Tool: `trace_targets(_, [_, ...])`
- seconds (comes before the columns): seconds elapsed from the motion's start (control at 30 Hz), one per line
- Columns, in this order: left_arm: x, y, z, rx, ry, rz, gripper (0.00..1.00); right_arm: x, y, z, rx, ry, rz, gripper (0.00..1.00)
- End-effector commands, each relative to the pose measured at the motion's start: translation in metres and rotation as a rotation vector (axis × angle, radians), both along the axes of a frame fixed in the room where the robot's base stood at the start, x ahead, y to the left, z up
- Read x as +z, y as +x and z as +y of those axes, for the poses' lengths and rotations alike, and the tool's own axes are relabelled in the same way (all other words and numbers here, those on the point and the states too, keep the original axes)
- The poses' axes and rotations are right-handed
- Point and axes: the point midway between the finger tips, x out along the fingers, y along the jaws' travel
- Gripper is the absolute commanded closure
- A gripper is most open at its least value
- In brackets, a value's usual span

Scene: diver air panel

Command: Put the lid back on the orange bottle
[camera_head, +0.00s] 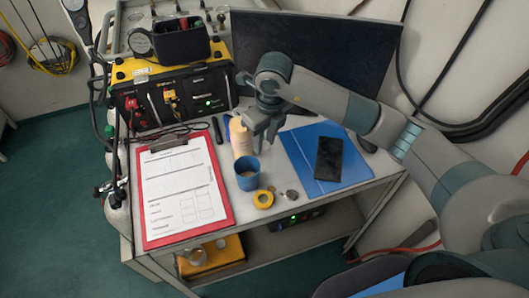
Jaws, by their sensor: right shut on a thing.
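A pale orange-cream bottle (240,138) stands upright on the white table, behind a blue cup. My right gripper (264,142) points down from above, close to the right side of the bottle's upper part. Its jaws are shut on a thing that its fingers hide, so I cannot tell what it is. I cannot make out the lid for sure, and the bottle's mouth is too small and partly covered to read. My left gripper is not in view.
The blue cup (247,172), a yellow tape roll (263,199) and a small metal round piece (292,194) stand close in front. A red clipboard (147,223) lies left. A blue folder (304,172) with a black phone (329,158) lies right. A dark monitor (340,55) stands behind.

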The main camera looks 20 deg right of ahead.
Motion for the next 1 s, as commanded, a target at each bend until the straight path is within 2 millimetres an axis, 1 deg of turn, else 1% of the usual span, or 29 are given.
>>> trace_targets(0.03, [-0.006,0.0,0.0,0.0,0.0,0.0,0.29,0.006,0.001,0.0,0.0,0.0,-0.005,0.93])
trace_targets(0.13, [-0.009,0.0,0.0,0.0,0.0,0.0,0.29,0.019,0.001,0.0,0.0,0.001,-0.004,0.93])
trace_targets(0.3, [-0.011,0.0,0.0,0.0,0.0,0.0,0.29,0.029,0.0,0.0,-0.001,0.0,-0.001,0.93])
trace_targets(0.73, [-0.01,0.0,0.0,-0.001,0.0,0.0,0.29,0.03,0.0,0.0,-0.001,0.0,0.0,0.93])
trace_targets(0.77, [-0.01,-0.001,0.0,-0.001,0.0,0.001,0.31,0.03,0.0,0.0,-0.001,0.0,0.0,0.93])
trace_targets(0.8, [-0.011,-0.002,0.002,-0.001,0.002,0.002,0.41,0.03,0.0,0.0,0.0,0.0,0.0,0.93])
trace_targets(1.0, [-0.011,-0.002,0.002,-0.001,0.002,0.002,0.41,0.031,-0.001,-0.001,0.038,-0.001,0.001,0.93])
